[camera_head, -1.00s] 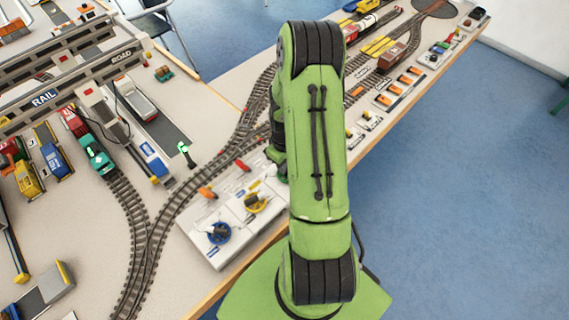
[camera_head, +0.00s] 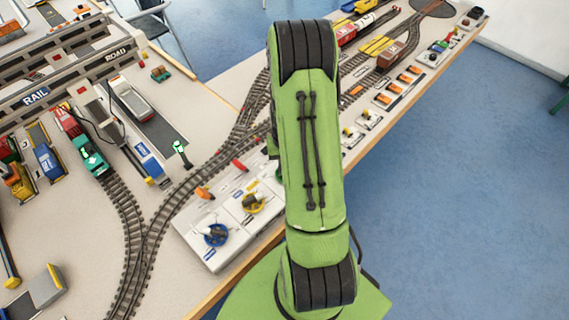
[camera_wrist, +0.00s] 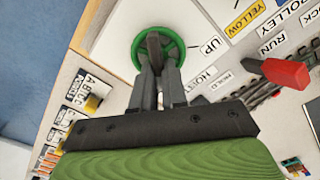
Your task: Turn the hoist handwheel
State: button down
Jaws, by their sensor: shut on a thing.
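The green hoist handwheel (camera_wrist: 181,48) sits on a white panel in the wrist view, with HOIST and UP printed beside it. My gripper (camera_wrist: 157,62) reaches down to the wheel, and its two dark fingers are shut on a grip of the wheel. The fingers cover part of the wheel's near side. In the head view my green arm hides my gripper and most or all of this wheel.
A red lever (camera_wrist: 280,72) stands right of the wheel. In the head view a yellow handwheel (camera_head: 253,203) and a blue handwheel (camera_head: 215,235) sit on the same panel. Train tracks (camera_head: 150,235) run behind. Blue floor (camera_head: 450,200) is clear at right.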

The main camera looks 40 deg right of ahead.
jog(key=shift+m, duration=0.8)
jog(key=c, duration=1.2)
grip_release()
jog(key=shift+o, duration=0.2)
notch_tip(320, 180, up, 16)
jog(key=p, duration=0.3)
jog(key=shift+f, duration=0.15)
